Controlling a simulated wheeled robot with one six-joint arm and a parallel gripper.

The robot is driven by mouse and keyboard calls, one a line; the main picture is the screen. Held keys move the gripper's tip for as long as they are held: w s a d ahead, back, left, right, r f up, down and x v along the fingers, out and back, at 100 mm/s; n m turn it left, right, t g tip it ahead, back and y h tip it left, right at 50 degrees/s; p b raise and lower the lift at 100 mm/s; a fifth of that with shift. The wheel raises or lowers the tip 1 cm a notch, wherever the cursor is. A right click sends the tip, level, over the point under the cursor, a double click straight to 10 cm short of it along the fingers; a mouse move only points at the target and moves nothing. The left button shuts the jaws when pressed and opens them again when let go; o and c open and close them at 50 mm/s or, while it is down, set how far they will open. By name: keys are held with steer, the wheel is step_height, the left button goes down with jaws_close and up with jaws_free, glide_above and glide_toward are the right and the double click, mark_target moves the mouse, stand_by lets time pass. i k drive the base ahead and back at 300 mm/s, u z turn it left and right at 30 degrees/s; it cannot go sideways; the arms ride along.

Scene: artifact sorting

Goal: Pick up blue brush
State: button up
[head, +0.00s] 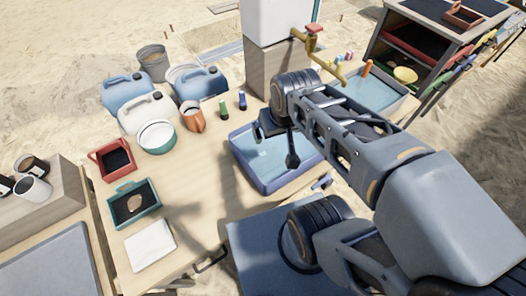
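My arm reaches in from the right in the head view. My gripper (279,140) hangs over the blue water tray (270,186). A small blue upright item (242,101) stands on the table behind the tray, beside a similar green one (224,109). Another small blue item (321,183) lies to the right of the tray near the table edge. At this size I cannot tell which of them is the brush.
A copper-coloured jug (193,117), a white-and-green bowl (157,136) and several jerrycans stand at the back left. A red tray (112,159), a teal tray (134,204) and a white sheet (150,246) line the left side. A tap (315,45) rises behind my wrist. The middle of the table is clear.

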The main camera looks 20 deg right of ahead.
mark_target(242, 106)
steer(key=k, duration=1.3)
steer(key=z, duration=0.8)
steer(key=i, duration=1.3)
steer(key=u, duration=0.65)
steer(key=i, duration=0.5)
steer(key=u, duration=0.65)
